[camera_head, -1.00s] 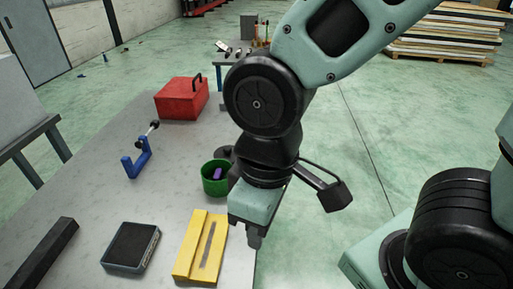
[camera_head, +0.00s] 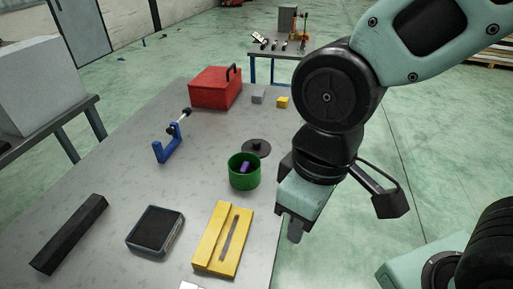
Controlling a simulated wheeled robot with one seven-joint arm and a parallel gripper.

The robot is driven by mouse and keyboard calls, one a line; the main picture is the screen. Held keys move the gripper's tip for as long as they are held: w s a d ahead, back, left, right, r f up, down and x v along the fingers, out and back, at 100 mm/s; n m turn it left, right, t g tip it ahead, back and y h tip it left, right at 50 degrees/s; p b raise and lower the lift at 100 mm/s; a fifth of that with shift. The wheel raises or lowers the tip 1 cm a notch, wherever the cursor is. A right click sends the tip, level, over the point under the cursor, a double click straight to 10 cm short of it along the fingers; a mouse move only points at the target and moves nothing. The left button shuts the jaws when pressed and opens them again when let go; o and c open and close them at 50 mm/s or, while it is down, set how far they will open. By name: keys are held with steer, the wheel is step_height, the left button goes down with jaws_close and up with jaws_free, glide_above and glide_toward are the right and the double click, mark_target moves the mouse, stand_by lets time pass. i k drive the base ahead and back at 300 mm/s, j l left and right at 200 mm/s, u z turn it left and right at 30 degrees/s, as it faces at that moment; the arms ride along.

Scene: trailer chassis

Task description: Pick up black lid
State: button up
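The black lid (camera_head: 256,148) is a flat dark disc with a small knob. It lies on the grey table just behind a green open container (camera_head: 244,172), which holds a purple object. My gripper (camera_head: 294,232) points down past the table's right edge, to the right of the container and the lid and nearer the camera. The gripper is apart from the lid, and nothing shows in it. Its fingertips are small and partly hidden by its own housing, so I cannot tell whether it is open.
On the table (camera_head: 120,262) are a yellow slotted block (camera_head: 214,240), a dark-topped box (camera_head: 156,230), a black bar (camera_head: 70,234), a blue bracket (camera_head: 168,150), a red toolbox (camera_head: 214,92), and small grey (camera_head: 258,96) and yellow (camera_head: 282,102) blocks. The table is clear between the lid and bracket.

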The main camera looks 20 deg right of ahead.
mark_target(261, 147)
steer(key=i+l+u, duration=0.15)
steer(key=l+u, duration=0.3)
steer(key=i+l+u, duration=0.1)
steer(key=l+u, duration=0.35)
steer(key=l, duration=0.2)
steer(key=l+u, duration=0.45)
steer(key=k+l, duration=0.05)
steer(key=l, duration=0.05)
